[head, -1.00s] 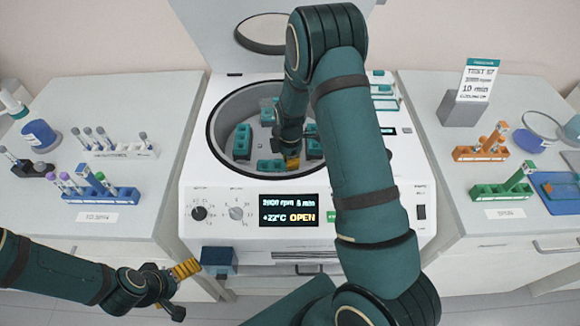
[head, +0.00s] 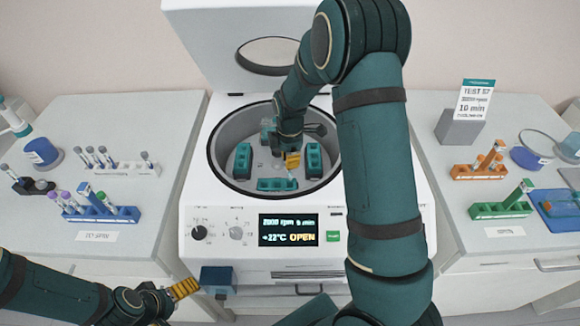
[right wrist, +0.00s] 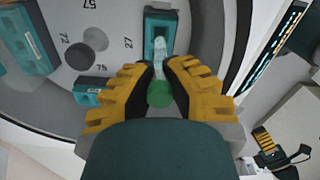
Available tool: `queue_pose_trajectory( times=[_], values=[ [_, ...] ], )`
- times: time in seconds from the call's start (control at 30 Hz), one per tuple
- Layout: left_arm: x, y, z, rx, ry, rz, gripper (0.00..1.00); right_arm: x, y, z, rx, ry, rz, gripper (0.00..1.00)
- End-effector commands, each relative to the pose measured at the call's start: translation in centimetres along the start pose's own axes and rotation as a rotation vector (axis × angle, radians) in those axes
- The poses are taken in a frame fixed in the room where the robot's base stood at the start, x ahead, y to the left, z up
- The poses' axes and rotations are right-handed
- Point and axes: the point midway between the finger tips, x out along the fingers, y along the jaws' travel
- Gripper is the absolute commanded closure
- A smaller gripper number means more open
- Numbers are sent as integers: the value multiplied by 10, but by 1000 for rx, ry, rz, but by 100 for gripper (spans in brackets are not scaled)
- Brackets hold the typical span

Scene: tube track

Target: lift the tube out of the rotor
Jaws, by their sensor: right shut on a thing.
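My right gripper (head: 292,160) reaches down into the open centrifuge bowl. In the right wrist view its yellow fingers (right wrist: 160,90) are shut on the green cap (right wrist: 159,94) of a clear tube (right wrist: 160,58). The tube's lower end overlaps a teal rotor bucket (right wrist: 166,20); I cannot tell how deep it sits in it. The grey rotor (right wrist: 95,55) shows printed numbers. The head view shows teal buckets at the left (head: 243,160), front (head: 277,184) and right (head: 314,160) of the bowl.
The centrifuge lid (head: 250,50) stands up behind the bowl, whose rim (head: 212,150) surrounds my right gripper. A blue rack (head: 100,214) is on the left bench. Green (head: 500,210) and orange (head: 480,171) racks are on the right bench.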

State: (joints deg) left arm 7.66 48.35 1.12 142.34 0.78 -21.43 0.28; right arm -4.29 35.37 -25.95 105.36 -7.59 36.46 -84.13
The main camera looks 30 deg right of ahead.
Motion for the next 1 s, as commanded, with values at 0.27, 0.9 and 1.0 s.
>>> queue_pose_trajectory(
  times=[0.27, 0.9, 1.0],
  values=[
    [0, 0, 0, 0, 0, 0, 0, -4, 0, 0, 0, 0, 0, 100],
    [-21, 8, -3, 0, 0, 0, 0, -36, 0, 0, 1, 0, 1, 100],
    [-26, 10, -3, 0, 0, 0, 0, -44, 0, 0, 1, 0, 1, 100]
  ],
)
